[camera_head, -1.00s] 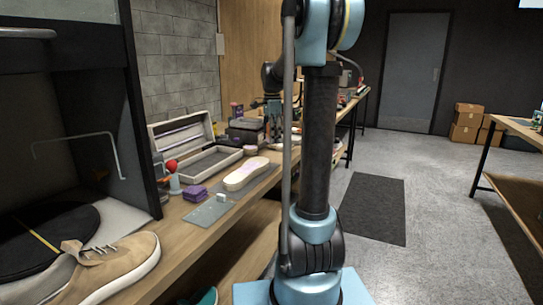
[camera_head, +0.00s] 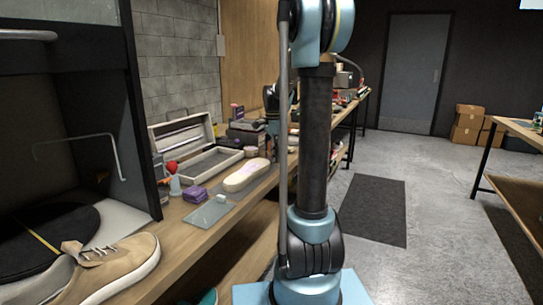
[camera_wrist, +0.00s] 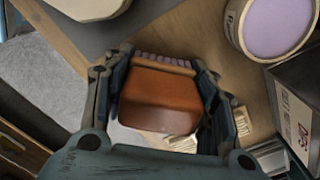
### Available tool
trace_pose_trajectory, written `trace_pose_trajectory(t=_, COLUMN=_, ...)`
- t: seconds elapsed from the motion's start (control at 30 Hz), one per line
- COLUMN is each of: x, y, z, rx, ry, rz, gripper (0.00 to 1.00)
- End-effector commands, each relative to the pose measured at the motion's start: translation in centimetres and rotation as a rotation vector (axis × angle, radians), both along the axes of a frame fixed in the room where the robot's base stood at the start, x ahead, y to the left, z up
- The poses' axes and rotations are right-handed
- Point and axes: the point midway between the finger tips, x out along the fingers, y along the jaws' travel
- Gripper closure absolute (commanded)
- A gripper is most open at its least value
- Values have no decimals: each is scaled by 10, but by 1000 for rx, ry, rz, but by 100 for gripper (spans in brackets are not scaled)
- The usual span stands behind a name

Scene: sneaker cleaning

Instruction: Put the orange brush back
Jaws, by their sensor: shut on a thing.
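The orange brush (camera_wrist: 160,96) is between the fingers of my gripper (camera_wrist: 158,62) in the wrist view. It has an orange-brown block body and a row of pale purplish bristles along its far edge. My gripper is shut on its sides. The wooden bench top (camera_wrist: 180,38) lies beyond it. In the head view my gripper and the brush cannot be made out clearly, as my own column covers part of the arm's work area.
A round tub with lilac contents (camera_wrist: 276,24) and a printed box (camera_wrist: 296,100) stand at the right in the wrist view. Pale bristled items (camera_wrist: 241,121) lie near the right finger. On the bench are an open case (camera_head: 215,163), purple blocks (camera_head: 195,193) and a tan sneaker (camera_head: 115,265).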

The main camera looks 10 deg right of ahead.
Motion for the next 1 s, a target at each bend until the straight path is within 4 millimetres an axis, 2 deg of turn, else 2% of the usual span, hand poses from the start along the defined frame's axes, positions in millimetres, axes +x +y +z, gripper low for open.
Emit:
trace_pose_trajectory(t=0.03, x=0, y=0, z=-1, rx=0, ry=0, rz=0, gripper=46)
trace_pose_trajectory(t=0.1, x=0, y=0, z=-1, rx=0, ry=0, rz=0, gripper=30)
trace_pose_trajectory(t=0.13, x=0, y=0, z=-1, rx=0, ry=0, rz=0, gripper=28)
trace_pose_trajectory(t=0.57, x=0, y=1, z=4, rx=0, ry=0, rz=1, gripper=28)
trace_pose_trajectory(t=0.77, x=0, y=1, z=29, rx=0, ry=0, rz=2, gripper=28)
trace_pose_trajectory(t=1.0, x=0, y=2, z=74, rx=0, ry=0, rz=2, gripper=28)
